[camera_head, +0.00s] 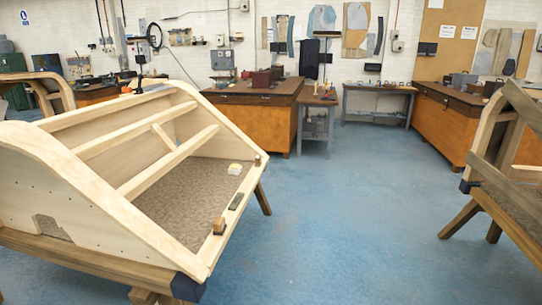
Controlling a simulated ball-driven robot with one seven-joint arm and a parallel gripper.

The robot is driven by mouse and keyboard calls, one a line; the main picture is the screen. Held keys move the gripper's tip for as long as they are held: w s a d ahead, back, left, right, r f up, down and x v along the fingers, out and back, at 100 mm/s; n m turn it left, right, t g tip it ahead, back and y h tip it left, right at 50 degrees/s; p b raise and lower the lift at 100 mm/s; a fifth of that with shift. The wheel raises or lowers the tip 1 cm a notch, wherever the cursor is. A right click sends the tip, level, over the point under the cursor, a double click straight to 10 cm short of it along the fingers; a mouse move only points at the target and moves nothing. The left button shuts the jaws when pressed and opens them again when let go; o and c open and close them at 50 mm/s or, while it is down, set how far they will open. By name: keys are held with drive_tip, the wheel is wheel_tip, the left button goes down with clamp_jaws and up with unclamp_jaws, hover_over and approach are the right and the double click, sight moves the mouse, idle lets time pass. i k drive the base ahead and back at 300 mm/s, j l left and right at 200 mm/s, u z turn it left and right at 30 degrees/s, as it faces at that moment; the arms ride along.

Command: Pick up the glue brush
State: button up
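I cannot pick out a glue brush for certain at this size. Several small items lie along the near right rail of the pale wooden bodyframe (95,190) on the left. They are a brown wooden block (219,226) near the front corner, a dark flat piece (236,201) further along, a pale cream block (235,169) and a small brown piece (257,160) at the far end. None of them shows clear bristles. My gripper is not in view.
The bodyframe rests on wooden trestles. Another frame on a trestle (464,218) stands at the right edge. Wooden benches (255,120) with tools and boxes line the back, with a small side table (318,97). The blue floor (340,220) between is clear.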

sight(259, 161)
drive_tip(key=i, duration=1.9)
drive_tip(key=i+u, duration=0.25)
drive_tip(key=i, duration=0.6)
drive_tip(key=i+l+u, duration=0.2)
drive_tip(key=i, duration=0.6)
drive_tip(key=i+j+u, duration=0.15)
drive_tip(key=i, duration=0.2)
drive_tip(key=i+j+u, duration=0.1)
drive_tip(key=i+j, duration=0.15)
drive_tip(key=i+j+u, duration=0.15)
drive_tip(key=i, duration=0.3)
